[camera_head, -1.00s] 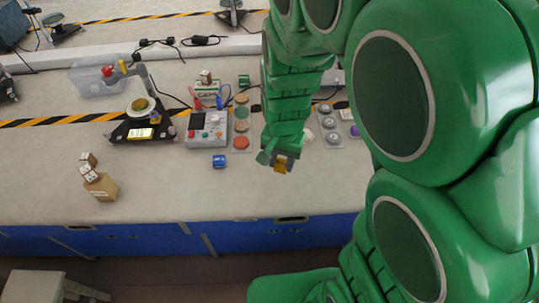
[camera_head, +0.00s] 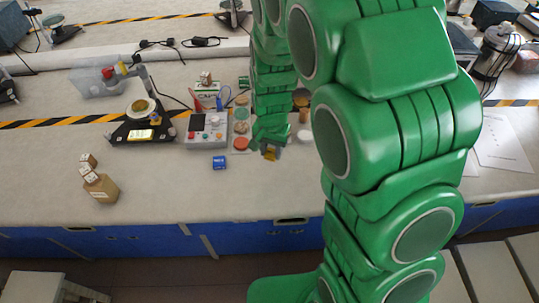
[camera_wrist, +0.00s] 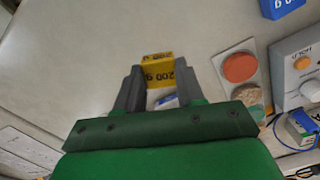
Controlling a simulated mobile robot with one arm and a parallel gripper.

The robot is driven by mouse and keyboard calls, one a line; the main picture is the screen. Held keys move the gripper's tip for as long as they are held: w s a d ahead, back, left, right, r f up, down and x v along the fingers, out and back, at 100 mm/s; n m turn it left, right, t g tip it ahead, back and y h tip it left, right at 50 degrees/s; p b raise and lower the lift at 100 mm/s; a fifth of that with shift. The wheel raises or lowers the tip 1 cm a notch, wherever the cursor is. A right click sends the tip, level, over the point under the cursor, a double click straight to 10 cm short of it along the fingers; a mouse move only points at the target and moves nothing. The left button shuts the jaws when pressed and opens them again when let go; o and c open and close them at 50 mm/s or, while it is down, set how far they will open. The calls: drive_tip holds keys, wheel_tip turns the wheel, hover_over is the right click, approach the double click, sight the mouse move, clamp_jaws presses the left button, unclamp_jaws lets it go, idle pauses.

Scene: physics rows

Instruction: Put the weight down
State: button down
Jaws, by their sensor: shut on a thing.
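A yellow block marked 200 g (camera_wrist: 158,72) is the weight. It sits between the fingertips of my gripper (camera_wrist: 157,84), which is shut on it. In the head view the weight (camera_head: 270,155) hangs below my gripper (camera_head: 270,147), over the table just right of the strip of round samples. I cannot tell how far it is above the table top. A blue block (camera_head: 219,161) lies on the table to the left, and it shows at the top right of the wrist view (camera_wrist: 281,7).
A sample strip (camera_wrist: 222,72) with coloured discs lies beside my gripper. A grey control box (camera_head: 207,129) and a black scale (camera_head: 141,130) stand further left. A wooden block with dice (camera_head: 101,188) is at far left. The front table top is mostly clear.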

sight(269, 155)
drive_tip(key=shift+w+a+f, duration=0.2)
drive_tip(key=shift+w+f, duration=0.7)
drive_tip(key=shift+f, duration=1.7)
drive_tip(key=shift+f, duration=0.1)
drive_tip(key=c, duration=0.7)
unclamp_jaws()
wheel_tip(269, 155, up, 11)
drive_tip(key=shift+w+f, duration=0.1)
drive_tip(key=shift+r, duration=0.7)
drive_tip(key=shift+r, duration=0.1)
